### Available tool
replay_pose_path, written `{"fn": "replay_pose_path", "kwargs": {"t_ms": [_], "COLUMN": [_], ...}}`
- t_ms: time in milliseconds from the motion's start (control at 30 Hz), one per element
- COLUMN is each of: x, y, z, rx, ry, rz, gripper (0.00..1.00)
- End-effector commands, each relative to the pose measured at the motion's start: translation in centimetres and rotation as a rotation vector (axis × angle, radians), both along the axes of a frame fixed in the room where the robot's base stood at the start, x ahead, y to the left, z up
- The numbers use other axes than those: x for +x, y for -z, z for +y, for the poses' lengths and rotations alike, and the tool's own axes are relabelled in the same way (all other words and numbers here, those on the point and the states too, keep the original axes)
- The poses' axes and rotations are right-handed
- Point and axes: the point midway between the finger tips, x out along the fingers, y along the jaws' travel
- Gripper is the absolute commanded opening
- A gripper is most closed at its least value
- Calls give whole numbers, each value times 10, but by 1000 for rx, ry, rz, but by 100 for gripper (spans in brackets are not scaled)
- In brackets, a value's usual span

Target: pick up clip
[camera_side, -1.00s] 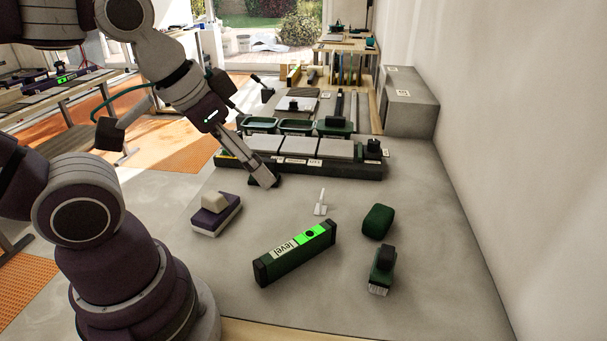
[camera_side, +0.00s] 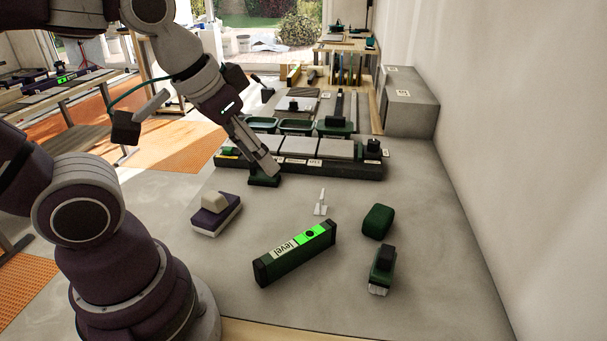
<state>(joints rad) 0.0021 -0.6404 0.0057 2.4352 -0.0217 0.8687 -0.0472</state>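A small white clip (camera_side: 320,204) stands upright on the grey bench top, right of my gripper and behind the level. My gripper (camera_side: 268,171) points down and to the right, in front of the tile rack. Its tips are just above or at a small dark green block (camera_side: 264,182); I cannot tell if they touch. The fingers are seen from the side and look close together, so their opening and anything between them are unclear.
A green level (camera_side: 294,254) lies in front of the clip. A purple-and-white block (camera_side: 216,214) is at left; a green block (camera_side: 378,221) and a brush (camera_side: 382,270) are at right. The tile rack (camera_side: 300,167) stands behind. The bench around the clip is clear.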

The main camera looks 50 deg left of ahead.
Motion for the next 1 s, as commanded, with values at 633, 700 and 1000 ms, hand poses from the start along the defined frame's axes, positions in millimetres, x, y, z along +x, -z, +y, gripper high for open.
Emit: {"fn": "replay_pose_path", "kwargs": {"t_ms": [633, 700, 1000], "x": [145, 149, 163], "y": [110, 124, 166], "z": [66, 69, 75], "rx": [-12, -12, -12], "ry": [-663, -663, -658], "rz": [89, 92, 92], "gripper": [36, 36, 36]}}
